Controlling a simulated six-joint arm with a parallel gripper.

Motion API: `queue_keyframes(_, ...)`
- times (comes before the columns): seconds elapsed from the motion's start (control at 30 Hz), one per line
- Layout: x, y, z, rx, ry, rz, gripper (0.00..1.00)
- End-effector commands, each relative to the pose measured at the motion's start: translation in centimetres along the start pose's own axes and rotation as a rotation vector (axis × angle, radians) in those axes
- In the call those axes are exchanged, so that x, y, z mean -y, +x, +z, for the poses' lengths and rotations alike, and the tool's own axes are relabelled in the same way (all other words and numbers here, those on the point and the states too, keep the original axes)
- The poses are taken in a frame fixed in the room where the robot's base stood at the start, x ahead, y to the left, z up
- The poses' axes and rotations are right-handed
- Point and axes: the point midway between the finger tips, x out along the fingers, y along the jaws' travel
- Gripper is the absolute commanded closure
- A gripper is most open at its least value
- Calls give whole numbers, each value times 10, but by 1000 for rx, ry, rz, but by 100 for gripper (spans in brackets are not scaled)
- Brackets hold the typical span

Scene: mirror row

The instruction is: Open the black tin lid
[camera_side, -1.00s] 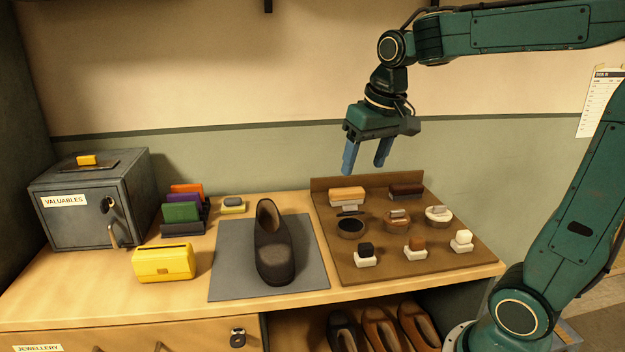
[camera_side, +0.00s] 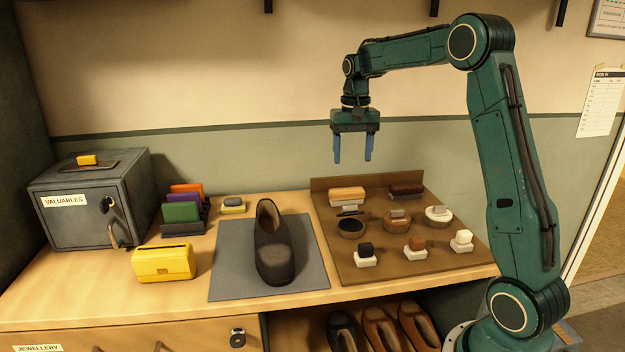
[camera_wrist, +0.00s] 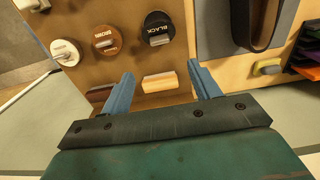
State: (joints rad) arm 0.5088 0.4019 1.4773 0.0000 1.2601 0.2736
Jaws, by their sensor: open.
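The black tin (camera_side: 350,228) stands on the brown board, at the left of a row of three round tins. Its dark lid is on and carries a light grey grip toward the back. In the wrist view the lid (camera_wrist: 157,22) reads BLACK. My gripper (camera_side: 352,160) is open and empty, pointing down, well above the back of the board. In the wrist view its fingertips (camera_wrist: 160,70) frame the space between the black lid and a wood-backed brush (camera_wrist: 160,81). Nothing touches the tin.
A brown tin (camera_side: 397,222) and a pale-lidded tin (camera_side: 438,216) stand to the right. Brushes lie behind; small daubers on white blocks (camera_side: 365,261) stand in front. A dark shoe (camera_side: 272,250) rests on a grey mat (camera_side: 228,285) at left.

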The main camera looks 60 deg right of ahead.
Motion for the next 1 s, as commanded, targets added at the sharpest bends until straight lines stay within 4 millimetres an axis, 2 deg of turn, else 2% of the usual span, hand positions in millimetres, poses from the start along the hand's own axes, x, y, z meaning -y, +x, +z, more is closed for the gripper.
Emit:
queue_keyframes(0.27, -1, 3, -1, 3, 4, 1, 38)
queue_keyframes(0.47, -1, 13, -1, 5, 3, 1, 38)
queue_keyframes(0.67, -1, 35, 0, 6, 3, 2, 38)
queue_keyframes(1.0, -1, 87, 0, 6, 2, 2, 38)
